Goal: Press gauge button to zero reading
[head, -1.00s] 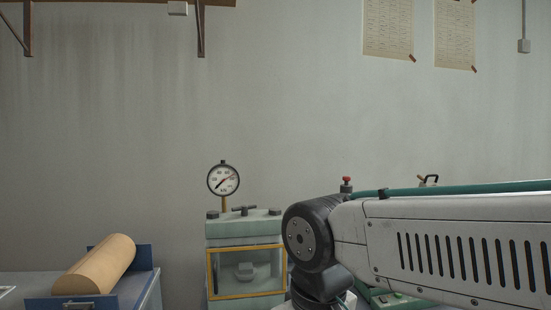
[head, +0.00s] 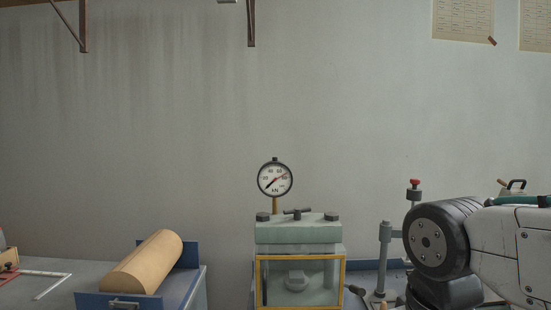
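The round gauge (head: 275,179) has a white face, a black rim and a black and a red needle. It stands on a brass stem above a pale green machine (head: 298,233). A small dark knob (head: 275,159) sits on top of the gauge rim; I cannot tell whether it is the button. The machine has a yellow-framed clear front with a grey part inside. My arm shows at the right, well apart from the gauge. My gripper is outside the view.
A tan cylinder (head: 146,262) lies in a blue cradle (head: 119,302) on the left bench. A grey stand (head: 385,248) and a red-topped post (head: 414,190) stand between the machine and my arm. The wall behind the gauge is bare.

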